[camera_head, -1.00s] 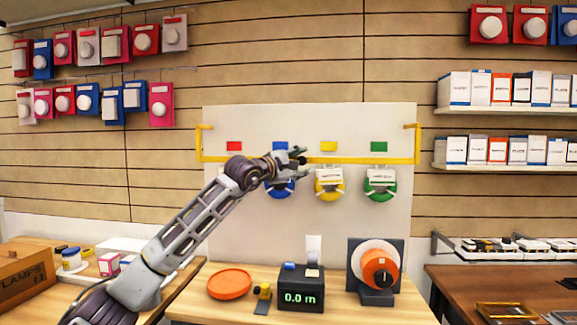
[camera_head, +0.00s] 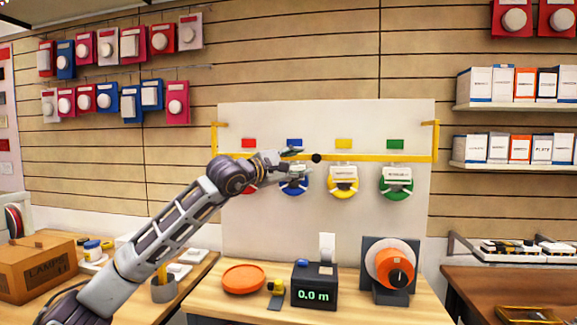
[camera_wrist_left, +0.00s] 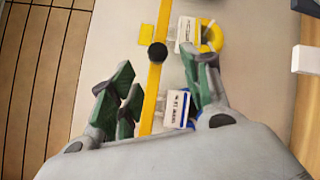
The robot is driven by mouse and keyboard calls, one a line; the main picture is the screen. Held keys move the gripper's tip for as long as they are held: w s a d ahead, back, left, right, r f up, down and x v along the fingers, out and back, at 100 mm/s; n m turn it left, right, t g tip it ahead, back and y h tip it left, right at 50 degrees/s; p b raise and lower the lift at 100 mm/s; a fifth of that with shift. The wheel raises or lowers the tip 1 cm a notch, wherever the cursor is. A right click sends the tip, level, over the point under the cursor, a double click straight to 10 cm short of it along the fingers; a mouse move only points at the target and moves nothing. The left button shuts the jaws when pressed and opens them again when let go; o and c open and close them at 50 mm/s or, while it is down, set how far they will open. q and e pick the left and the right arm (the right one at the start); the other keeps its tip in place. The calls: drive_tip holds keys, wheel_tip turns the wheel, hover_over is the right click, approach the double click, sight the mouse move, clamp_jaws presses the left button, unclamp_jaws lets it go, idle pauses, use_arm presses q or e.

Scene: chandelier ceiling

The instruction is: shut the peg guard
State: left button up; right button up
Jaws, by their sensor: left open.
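The peg guard (camera_head: 370,158) is a yellow bar across the white board, with a bracket at each end; it runs below the colored labels and just above the hanging discs. A black knob (camera_head: 316,158) sits on the bar. My left gripper (camera_head: 300,161) is open, just left of the knob, in front of the blue disc (camera_head: 294,186). In the left wrist view the bar (camera_wrist_left: 151,100) passes between the spread fingers, with the knob (camera_wrist_left: 157,52) just beyond them. Whether a finger touches the bar I cannot tell. My right gripper is out of view.
A yellow disc (camera_head: 343,189) and a green disc (camera_head: 396,190) hang on the board; a red one is partly hidden by my arm. The bench below holds an orange dish (camera_head: 243,279), a black display box (camera_head: 314,290) and an orange reel (camera_head: 392,266).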

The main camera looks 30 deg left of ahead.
use_arm(q)
drive_tip(key=shift+v, duration=1.65)
